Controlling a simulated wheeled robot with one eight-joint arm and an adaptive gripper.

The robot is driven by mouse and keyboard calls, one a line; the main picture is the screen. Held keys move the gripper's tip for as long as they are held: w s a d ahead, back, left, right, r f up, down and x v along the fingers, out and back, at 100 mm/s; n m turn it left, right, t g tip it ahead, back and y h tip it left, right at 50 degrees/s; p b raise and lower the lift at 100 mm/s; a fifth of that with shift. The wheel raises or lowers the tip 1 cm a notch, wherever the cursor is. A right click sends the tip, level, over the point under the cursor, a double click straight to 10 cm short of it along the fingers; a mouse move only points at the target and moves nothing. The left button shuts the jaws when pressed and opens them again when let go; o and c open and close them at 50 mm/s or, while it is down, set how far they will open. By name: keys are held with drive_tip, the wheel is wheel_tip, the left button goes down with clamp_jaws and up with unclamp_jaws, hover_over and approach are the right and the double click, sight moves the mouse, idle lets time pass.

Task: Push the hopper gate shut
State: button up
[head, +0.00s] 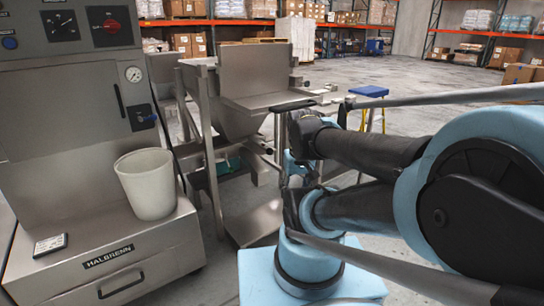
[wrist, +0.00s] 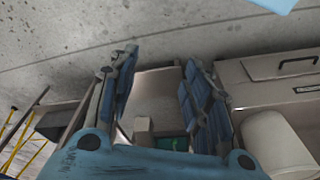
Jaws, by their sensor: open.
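The steel hopper (head: 235,112) stands on a metal frame at the centre of the head view, with a tall back plate and a sloping body. I cannot pick out its gate for sure; my arm hides part of the hopper's right side. In the wrist view my gripper (wrist: 158,64) is open, with nothing between its two blue-padded fingers. Beyond the fingers lies a bare metal plate (wrist: 160,95), with a small grey block (wrist: 144,126) and a green item (wrist: 175,145) lower in the picture. I see no contact between fingers and hopper.
A grey cabinet (head: 110,258) stands left of the hopper, with a white bin (head: 148,183) and a small flat device (head: 50,245) on its ledge. A blue-topped stool (head: 369,91) stands behind my arm. Open concrete floor and stocked racks lie beyond.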

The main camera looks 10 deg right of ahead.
drive_tip(key=shift+s+r, duration=0.3)
drive_tip(key=shift+r, duration=0.1)
drive_tip(key=c, duration=0.9)
drive_tip(key=w+r+m, duration=0.1)
drive_tip(key=w, duration=0.2)
drive_tip(key=w+a+r+y, duration=0.1)
drive_tip(key=w, duration=0.3)
drive_tip(key=w+r+m+y, duration=0.1)
drive_tip(key=w, duration=0.3)
drive_tip(key=shift+a+r+m+t, duration=0.15)
drive_tip(key=shift+a+m+t, duration=0.15)
drive_tip(key=shift+a+t, duration=0.1)
clamp_jaws()
drive_tip(key=w+d+f+m+t+y, duration=0.1)
drive_tip(key=w+d+m+t+y, duration=0.15)
drive_tip(key=w, duration=0.85)
drive_tip(key=w+d+f+m+t+y, duration=0.1)
drive_tip(key=w+d+m, duration=0.2)
drive_tip(key=w, duration=0.9)
drive_tip(key=w+d+f+m+t+y, duration=0.1)
drive_tip(key=w+d+f+m+t, duration=0.1)
drive_tip(key=w+d+f, duration=0.45)
drive_tip(key=w+r+x, duration=0.2)
drive_tip(key=x, duration=1.1)
drive_tip(key=shift+w+a, duration=0.25)
